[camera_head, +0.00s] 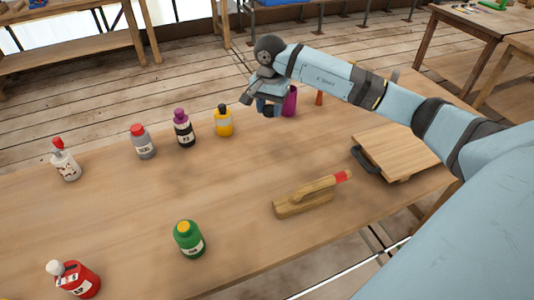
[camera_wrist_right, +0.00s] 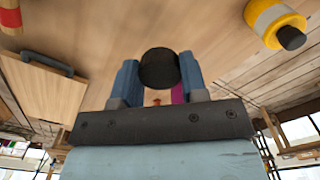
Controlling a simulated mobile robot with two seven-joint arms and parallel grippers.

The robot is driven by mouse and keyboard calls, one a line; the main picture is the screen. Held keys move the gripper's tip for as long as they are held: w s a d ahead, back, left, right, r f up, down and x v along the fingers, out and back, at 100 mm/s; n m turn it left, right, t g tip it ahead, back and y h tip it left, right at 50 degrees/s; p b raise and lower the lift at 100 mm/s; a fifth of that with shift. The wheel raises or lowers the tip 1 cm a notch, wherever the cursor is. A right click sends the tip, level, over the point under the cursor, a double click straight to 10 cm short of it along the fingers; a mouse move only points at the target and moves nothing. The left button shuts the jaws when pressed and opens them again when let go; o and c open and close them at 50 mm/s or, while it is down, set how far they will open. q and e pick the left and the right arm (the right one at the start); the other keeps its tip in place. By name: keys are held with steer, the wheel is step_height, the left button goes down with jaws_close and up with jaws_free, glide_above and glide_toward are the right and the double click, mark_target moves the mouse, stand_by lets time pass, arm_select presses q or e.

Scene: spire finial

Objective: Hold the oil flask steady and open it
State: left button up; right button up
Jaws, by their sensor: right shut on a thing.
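My right gripper (camera_head: 262,106) is at the far side of the table, to the right of the yellow bottle (camera_head: 222,121). In the right wrist view its two blue fingers (camera_wrist_right: 160,82) close on a round black thing (camera_wrist_right: 159,66), like a cap; what lies under it is hidden. A purple vessel (camera_head: 289,101) stands close by the gripper in the head view. A strip of purple shows between the fingers in the wrist view; I cannot tell if it belongs to the held thing. Labels are too small to tell which vessel is the oil flask. My left gripper is out of view.
Several bottles stand left: grey with red cap (camera_head: 143,143), dark with purple cap (camera_head: 183,128), white (camera_head: 66,163), green (camera_head: 188,241) and red (camera_head: 76,280). A wooden tool with a red tip (camera_head: 312,196) and a board with a dark handle (camera_head: 398,150) lie right. Mid-table is clear.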

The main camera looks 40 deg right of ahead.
mark_target(269, 155)
step_height(269, 155, down, 17)
steer(key=shift+r, duration=0.2)
stand_by(0.3)
steer(key=shift+f+b, duration=0.2)
steer(key=shift+b, duration=0.1)
steer(key=o, duration=1)
steer(key=shift+r, duration=0.1)
steer(key=shift+r, duration=0.1)
